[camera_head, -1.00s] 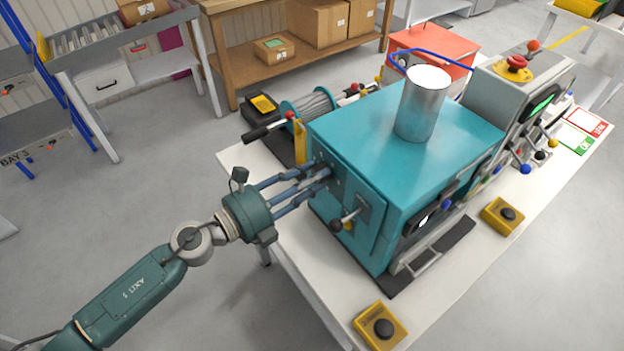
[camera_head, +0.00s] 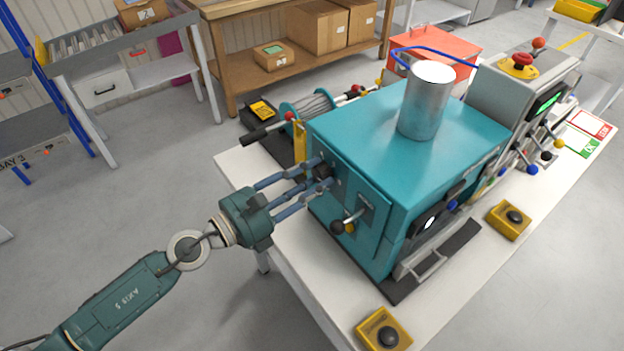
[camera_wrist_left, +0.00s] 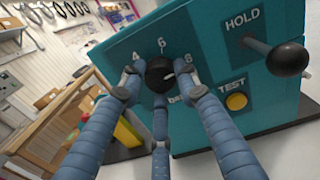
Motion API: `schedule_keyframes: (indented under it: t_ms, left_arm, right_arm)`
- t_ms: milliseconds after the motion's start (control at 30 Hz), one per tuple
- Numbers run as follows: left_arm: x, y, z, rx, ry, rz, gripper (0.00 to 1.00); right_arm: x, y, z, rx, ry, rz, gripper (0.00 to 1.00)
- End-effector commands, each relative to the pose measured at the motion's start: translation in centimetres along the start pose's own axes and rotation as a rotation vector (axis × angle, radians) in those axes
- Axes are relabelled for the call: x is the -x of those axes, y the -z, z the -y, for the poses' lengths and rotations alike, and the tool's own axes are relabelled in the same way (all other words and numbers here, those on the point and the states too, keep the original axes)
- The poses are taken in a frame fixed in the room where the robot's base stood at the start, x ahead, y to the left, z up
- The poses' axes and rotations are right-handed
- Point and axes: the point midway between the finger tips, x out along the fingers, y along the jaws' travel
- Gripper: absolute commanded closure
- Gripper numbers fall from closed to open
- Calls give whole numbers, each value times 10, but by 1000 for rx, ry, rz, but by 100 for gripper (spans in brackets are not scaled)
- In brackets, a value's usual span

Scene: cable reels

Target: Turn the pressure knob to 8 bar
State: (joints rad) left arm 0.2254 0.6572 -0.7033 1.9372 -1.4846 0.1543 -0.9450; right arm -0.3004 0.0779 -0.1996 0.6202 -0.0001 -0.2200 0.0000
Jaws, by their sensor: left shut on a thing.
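The black pressure knob (camera_wrist_left: 158,76) is on the side face of the teal machine (camera_head: 345,190). In the left wrist view it has a white pointer mark towards its right side. The numbers 4, 6 and what looks like 8 stand around its top, with a partly hidden label below. I cannot read the exact setting. My left gripper (camera_head: 320,170) is shut on the knob, with blue fingers on both sides and one below; it also shows in the left wrist view (camera_wrist_left: 160,84). My right gripper is not in view.
Beside the knob are a HOLD lever with a black ball (camera_wrist_left: 286,57) and a yellow TEST button (camera_wrist_left: 236,101). A metal cylinder (camera_head: 425,105) stands on the machine. Yellow button boxes (camera_head: 384,330) sit on the white table (camera_head: 310,285). A cable reel (camera_head: 308,107) is behind.

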Motion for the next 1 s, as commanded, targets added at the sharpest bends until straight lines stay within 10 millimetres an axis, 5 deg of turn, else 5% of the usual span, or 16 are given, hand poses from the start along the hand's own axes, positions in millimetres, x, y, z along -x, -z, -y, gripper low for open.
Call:
schedule_keyframes:
  t_ms: [700,733,800,1000]
  left_arm:
    - [-1,-11,-2,-84,-6,22,95]
    - [-1,-11,-2,-84,-6,22,67]
    - [-1,-10,-2,-84,-6,21,53]
    - [-1,-6,-1,-81,-3,14,50]
  right_arm:
    - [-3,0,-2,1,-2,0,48]
    - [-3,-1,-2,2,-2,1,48]
    - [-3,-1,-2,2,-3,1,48]
    - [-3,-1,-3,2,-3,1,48]
